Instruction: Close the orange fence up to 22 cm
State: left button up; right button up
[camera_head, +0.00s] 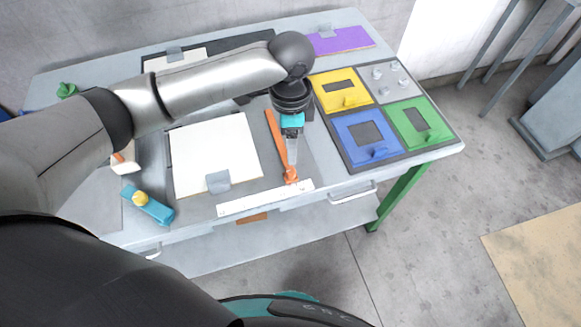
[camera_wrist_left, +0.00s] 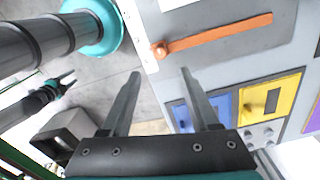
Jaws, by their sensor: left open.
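The orange fence (camera_head: 276,130) is a thin bar on the grey worktop, running from the back to a round orange knob (camera_head: 291,175) near the front edge. It also shows in the left wrist view (camera_wrist_left: 220,32), with its knob at the left end. A white ruler strip (camera_head: 265,198) lies along the front edge below the knob. My left gripper (camera_head: 291,155) hangs over the table by the fence. In the left wrist view its fingers (camera_wrist_left: 160,73) are apart with nothing between them, short of the knob. A dark gripper, apparently my right one (camera_wrist_left: 66,79), shows small at the left; its jaw state is unclear.
A white board (camera_head: 215,150) with a grey clip lies left of the fence. A panel of yellow (camera_head: 341,90), blue (camera_head: 367,138) and green (camera_head: 416,122) plates with raised handles lies to the right. A purple plate (camera_head: 340,40) is at the back.

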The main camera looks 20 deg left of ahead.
aim_at(291, 171)
pick_arm(q)
notch_tip(291, 171, down, 11)
jog(key=shift+b, duration=0.8)
grip_shut()
dwell(0.9)
